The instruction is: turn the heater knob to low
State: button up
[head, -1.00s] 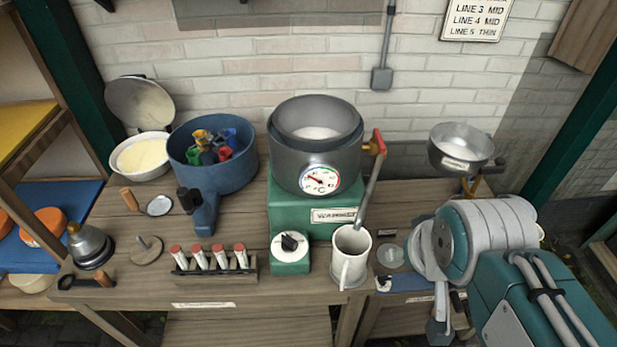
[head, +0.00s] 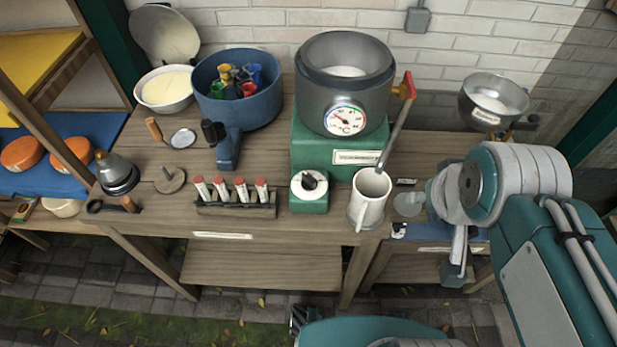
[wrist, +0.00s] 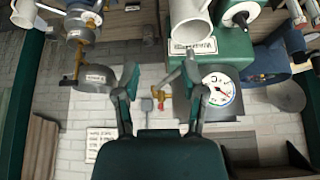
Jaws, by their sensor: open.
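The heater knob (head: 309,183) is a black pointer on a white round dial, on the front of the green heater base (head: 308,203). I cannot read its setting. A steel pot (head: 344,80) with a round thermometer (head: 345,121) stands on the heater. In the wrist view, which is upside down, the knob (wrist: 240,17) shows at the top right. My gripper (wrist: 160,85) is open and empty there, with its two fingers apart and clear of the knob. In the head view my arm is at the right, and my gripper is mostly hidden behind it.
A white mug (head: 368,200) stands just right of the knob, below the pot's spout pipe. A rack of red-capped tubes (head: 236,207) is on its left. A blue pot (head: 238,100) with colored items stands behind. A metal pan (head: 492,104) is at the right.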

jog(key=w+a+n+g, duration=0.3)
jog(key=w+a+n, duration=0.2)
jog(key=w+a, duration=0.3)
jog(key=n+g, duration=0.3)
jog(key=n, duration=0.1)
send_over(309, 176)
notch_tip(309, 176, down, 6)
jog(key=r, duration=0.1)
notch_tip(309, 176, down, 11)
jog(key=shift+f, duration=0.15)
grip_shut()
